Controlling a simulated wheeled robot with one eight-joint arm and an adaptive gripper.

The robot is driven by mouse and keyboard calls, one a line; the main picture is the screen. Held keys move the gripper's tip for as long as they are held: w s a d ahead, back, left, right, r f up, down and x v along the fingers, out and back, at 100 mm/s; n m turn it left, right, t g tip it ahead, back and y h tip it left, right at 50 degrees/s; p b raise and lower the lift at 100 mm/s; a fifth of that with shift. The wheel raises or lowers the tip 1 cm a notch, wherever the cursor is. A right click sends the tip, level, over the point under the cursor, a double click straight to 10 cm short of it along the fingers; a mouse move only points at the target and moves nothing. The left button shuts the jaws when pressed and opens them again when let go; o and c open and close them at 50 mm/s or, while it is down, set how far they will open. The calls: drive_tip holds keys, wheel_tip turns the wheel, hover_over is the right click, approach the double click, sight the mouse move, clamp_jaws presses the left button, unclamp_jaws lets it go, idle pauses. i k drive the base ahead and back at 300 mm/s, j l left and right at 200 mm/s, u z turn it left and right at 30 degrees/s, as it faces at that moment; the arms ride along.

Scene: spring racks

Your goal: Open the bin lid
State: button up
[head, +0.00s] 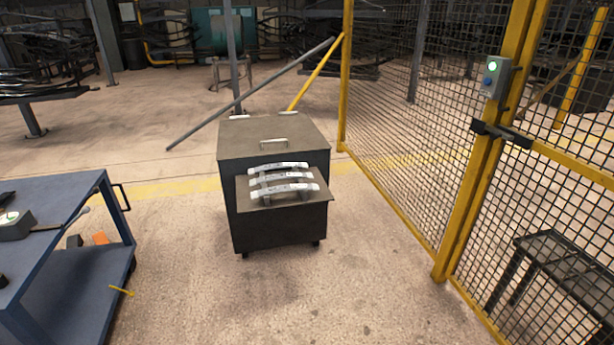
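A dark grey bin (228,185) on small feet or casters stands on the concrete floor near the middle of the head view. Its flat lid (240,138) lies level on top and looks shut. A pale metal handle (273,144) sits on the lid near its front edge. Light hinge-like pieces show along the lid's back edge. My gripper is not in view.
A lower box or shelf (280,222) at the bin's front holds several curved metal strips (283,176). A blue cart (60,185) stands at left. A yellow mesh fence (400,130) runs along the right, with a switch box (494,78). Floor in front is clear.

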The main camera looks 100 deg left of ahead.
sight(244, 136)
drive_tip(key=u, duration=0.5)
drive_tip(key=j+u, duration=0.1)
drive_tip(key=u, duration=0.85)
drive_tip(key=j+u, duration=0.1)
drive_tip(key=u, duration=0.4)
drive_tip(key=i+j+u, duration=0.15)
drive_tip(key=u, duration=0.25)
drive_tip(key=i+j+u, duration=0.1)
drive_tip(key=i+u, duration=0.15)
drive_tip(key=u, duration=0.15)
drive_tip(key=i+u, duration=0.2)
drive_tip(key=u, duration=0.2)
drive_tip(key=i+u, duration=0.35)
drive_tip(key=i+l+u, duration=0.15)
drive_tip(key=i, duration=0.35)
drive_tip(key=i+l+u, duration=0.15)
drive_tip(key=i, duration=0.35)
